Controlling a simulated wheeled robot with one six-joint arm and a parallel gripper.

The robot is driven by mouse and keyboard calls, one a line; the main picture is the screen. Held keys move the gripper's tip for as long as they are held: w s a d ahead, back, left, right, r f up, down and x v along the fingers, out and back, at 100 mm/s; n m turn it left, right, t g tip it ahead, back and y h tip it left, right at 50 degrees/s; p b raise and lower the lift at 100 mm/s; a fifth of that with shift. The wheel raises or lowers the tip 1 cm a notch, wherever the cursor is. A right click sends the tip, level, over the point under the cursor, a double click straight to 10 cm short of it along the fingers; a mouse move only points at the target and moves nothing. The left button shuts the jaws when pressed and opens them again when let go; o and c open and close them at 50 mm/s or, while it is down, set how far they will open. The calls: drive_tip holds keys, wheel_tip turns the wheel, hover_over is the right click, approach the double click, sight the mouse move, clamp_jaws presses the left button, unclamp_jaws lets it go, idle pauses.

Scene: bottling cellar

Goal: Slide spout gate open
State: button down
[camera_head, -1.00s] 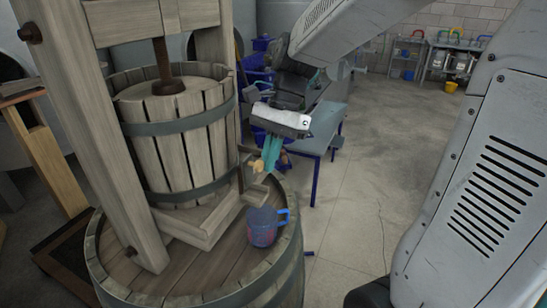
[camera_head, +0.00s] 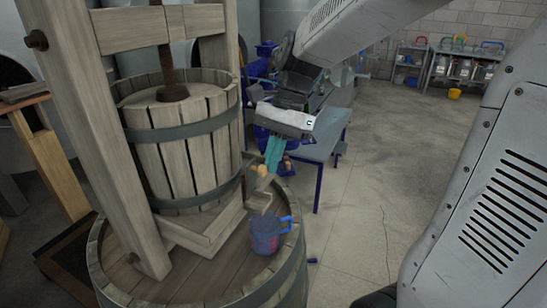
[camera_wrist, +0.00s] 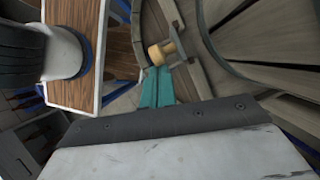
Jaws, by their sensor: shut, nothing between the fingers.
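My gripper (camera_head: 268,166) hangs beside the press spout with its two teal fingers together and nothing between them. A pale wooden knob (camera_head: 260,171) sits just beyond the fingertips. In the wrist view the knob (camera_wrist: 158,54) is right ahead of my gripper (camera_wrist: 158,70), and I cannot tell whether they touch. The knob joins a small grey metal gate part (camera_wrist: 177,45) at the spout. The wooden spout (camera_head: 258,196) sticks out from the press base, its mouth partly hidden. A blue jug (camera_head: 266,237) stands below it on the barrel top.
The slatted wooden press (camera_head: 180,150) with its thick frame stands close on the left, on a large barrel (camera_head: 130,285). A blue-legged table (camera_head: 325,145) stands behind my gripper. Shelves with jars (camera_head: 465,67) line the back wall. The floor at right is clear.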

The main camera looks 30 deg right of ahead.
drive_tip(key=w+d+r, duration=0.2)
drive_tip(key=d+r, duration=0.4)
drive_tip(key=shift+w+d+r, duration=0.25)
drive_tip(key=shift+w+r, duration=0.05)
drive_tip(key=shift+w, duration=0.05)
drive_tip(key=s+a+f+n+t+h, duration=0.1)
drive_tip(key=s+a+f+n+h, duration=0.1)
drive_tip(key=s+n, duration=0.4)
drive_tip(key=s+a+f+n+t+h, duration=0.2)
drive_tip(key=s+f+n, duration=0.2)
drive_tip(key=s+n, duration=0.3)
drive_tip(key=s, duration=0.5)
drive_tip(key=shift+s+a+f+h, duration=0.25)
drive_tip(key=shift+s+f+h, duration=0.05)
drive_tip(key=shift+f, duration=0.1)
